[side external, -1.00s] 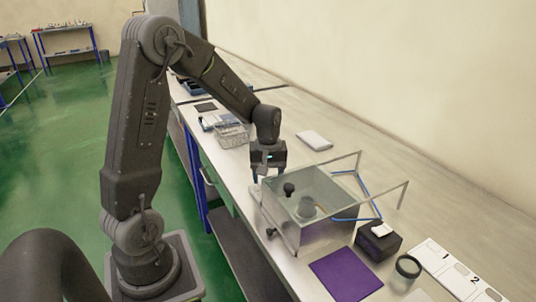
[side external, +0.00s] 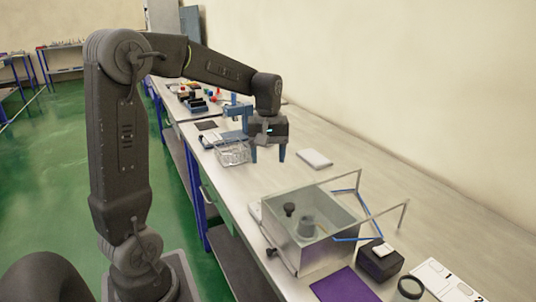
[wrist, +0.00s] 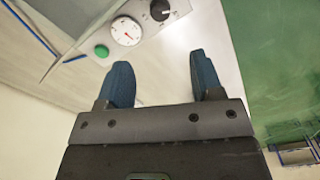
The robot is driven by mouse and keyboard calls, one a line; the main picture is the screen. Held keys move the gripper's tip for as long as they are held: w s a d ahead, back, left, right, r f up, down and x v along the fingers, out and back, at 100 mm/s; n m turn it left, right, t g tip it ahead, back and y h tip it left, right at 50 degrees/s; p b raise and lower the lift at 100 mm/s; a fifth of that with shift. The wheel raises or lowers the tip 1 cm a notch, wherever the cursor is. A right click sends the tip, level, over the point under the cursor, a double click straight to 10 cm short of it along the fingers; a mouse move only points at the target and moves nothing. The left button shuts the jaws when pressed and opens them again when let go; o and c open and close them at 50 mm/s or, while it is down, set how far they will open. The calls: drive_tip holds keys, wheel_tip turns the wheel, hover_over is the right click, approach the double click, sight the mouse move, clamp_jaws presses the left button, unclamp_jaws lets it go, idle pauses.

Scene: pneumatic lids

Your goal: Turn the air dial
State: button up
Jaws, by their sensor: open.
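The air dial, a black knob (wrist: 160,10) with a pale pointer mark, is at the top of the wrist view on a light grey panel. A round white gauge (wrist: 126,31) with a red needle and a green button (wrist: 102,51) sit to its left. My gripper (wrist: 160,80) is open and empty, its two blue fingers apart and short of the panel. In the side view my gripper (side external: 268,154) hangs above the bench, behind the clear-walled box (side external: 297,249). The dial cannot be made out in the side view.
The clear box holds dark and grey round parts, and thin posts with a blue tube (side external: 346,239) stand beside it. A purple mat (side external: 345,285), a black block (side external: 380,262) and a black ring (side external: 410,288) lie in front. A wire basket (side external: 232,152) stands behind. A white pad (side external: 314,159) lies right of my gripper.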

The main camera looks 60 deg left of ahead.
wheel_tip(320, 180, down, 14)
drive_tip(key=n, duration=0.4)
idle(0.5)
drive_tip(key=shift+r, duration=0.1)
drive_tip(key=c, duration=0.9)
